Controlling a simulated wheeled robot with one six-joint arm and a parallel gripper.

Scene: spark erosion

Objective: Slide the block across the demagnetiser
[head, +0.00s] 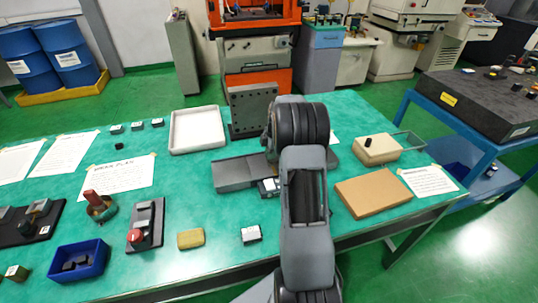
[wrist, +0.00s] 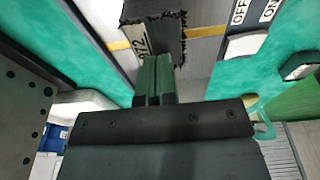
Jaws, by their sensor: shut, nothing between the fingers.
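In the wrist view a dark grey block (wrist: 155,32), with ragged dark edges and a pale label, sits on a grey surface crossed by a yellow line. This surface appears to be the demagnetiser (wrist: 195,50); OFF and ON labels and a rocker switch (wrist: 244,45) are at its right. My gripper (wrist: 153,75) is shut and empty, its fingertips right at the block's near side; I cannot tell whether they touch. In the head view the demagnetiser (head: 235,173) is a grey flat unit mid-table. My arm hides the gripper and block there.
A holed steel plate (head: 252,108) stands behind the demagnetiser, and a white tray (head: 197,131) is at its back left. A brown board (head: 372,193) and a beige box (head: 377,151) lie at the right. A blue bin (head: 79,261) and a red-knobbed fixture (head: 146,225) are front left.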

